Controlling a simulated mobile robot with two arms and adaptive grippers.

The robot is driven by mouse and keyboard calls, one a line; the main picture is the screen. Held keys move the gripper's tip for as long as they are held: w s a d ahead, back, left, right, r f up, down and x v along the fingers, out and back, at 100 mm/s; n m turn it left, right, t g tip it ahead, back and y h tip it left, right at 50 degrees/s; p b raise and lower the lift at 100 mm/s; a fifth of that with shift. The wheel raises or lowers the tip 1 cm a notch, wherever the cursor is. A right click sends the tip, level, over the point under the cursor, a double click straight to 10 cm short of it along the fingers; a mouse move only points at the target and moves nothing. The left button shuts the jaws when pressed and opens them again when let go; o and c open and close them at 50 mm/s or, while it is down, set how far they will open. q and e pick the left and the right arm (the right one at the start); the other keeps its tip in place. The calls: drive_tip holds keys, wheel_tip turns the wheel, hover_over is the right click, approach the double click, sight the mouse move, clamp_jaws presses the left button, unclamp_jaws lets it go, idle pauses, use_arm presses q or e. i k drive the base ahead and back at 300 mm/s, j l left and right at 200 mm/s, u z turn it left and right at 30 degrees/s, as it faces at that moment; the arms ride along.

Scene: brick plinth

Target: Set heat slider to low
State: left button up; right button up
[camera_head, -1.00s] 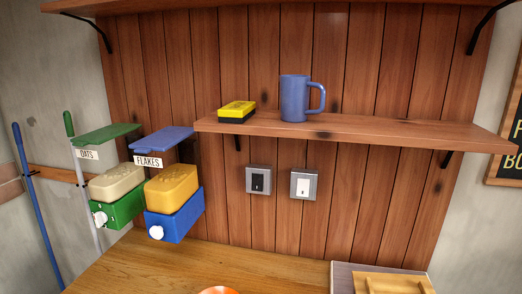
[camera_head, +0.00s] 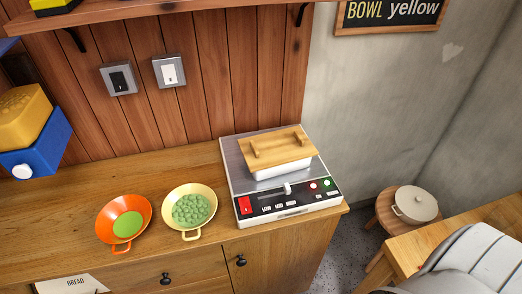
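A hot plate (camera_head: 233,168) stands on the wooden counter against the plank wall, with a black control panel on its sloped front. A red switch (camera_head: 245,205) is at the panel's left end. A red light and a green light are at its right end. A pale dish with a wooden lid (camera_head: 277,148) rests on the plate's top. Neither of my grippers is in view.
An orange pan (camera_head: 108,225) and a cream pan with green balls (camera_head: 169,196) stand left of the hot plate. Two wall switches (camera_head: 169,71) are above.

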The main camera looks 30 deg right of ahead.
sight(286, 188)
drive_tip(key=k+z, duration=0.1)
drive_tip(key=z, duration=0.4)
drive_tip(key=k+l+z, duration=0.1)
drive_tip(key=z, duration=0.35)
